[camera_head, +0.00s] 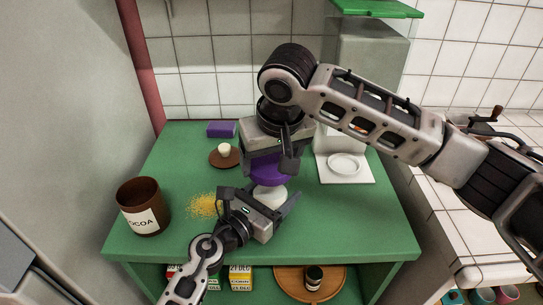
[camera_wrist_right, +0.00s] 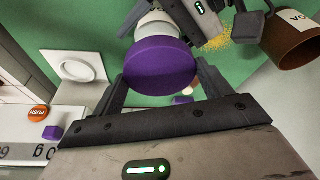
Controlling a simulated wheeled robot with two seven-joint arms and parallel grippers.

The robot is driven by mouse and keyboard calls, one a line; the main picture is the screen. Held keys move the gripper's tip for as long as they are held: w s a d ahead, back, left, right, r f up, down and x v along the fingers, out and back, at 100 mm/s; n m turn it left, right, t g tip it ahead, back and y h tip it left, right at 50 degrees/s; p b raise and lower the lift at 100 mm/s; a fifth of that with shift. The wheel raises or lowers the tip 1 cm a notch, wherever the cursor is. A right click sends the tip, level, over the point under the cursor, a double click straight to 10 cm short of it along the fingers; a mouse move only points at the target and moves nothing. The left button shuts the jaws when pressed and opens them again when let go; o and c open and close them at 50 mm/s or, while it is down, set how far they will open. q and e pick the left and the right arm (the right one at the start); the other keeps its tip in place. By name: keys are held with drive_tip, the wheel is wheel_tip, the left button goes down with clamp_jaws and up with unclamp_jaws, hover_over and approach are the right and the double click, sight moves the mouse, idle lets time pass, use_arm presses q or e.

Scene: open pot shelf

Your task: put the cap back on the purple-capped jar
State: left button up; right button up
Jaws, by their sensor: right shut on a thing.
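The white jar (camera_head: 271,199) stands on the green worktop, and its top shows in the wrist view (camera_wrist_right: 157,20). My right gripper (camera_head: 268,160) is shut on the purple cap (camera_head: 268,172), which sits right over the jar's mouth. In the wrist view the cap (camera_wrist_right: 160,63) is a broad purple disc between my right fingers. It hides most of the jar, and I cannot tell whether cap and jar touch. My left gripper (camera_head: 262,200) is low at the jar, its fingers spread wide apart. The contact between those fingers and the jar is not clear.
A brown cocoa pot (camera_head: 142,209) stands at the left beside spilled yellow grains (camera_head: 203,205). A brown lid with a pale knob (camera_head: 224,157) and a purple block (camera_head: 221,129) lie behind. A white scale (camera_head: 345,174) stands right. The front right worktop is clear.

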sight(270, 196)
drive_tip(key=shift+f, duration=0.85)
drive_tip(key=shift+f, duration=0.6)
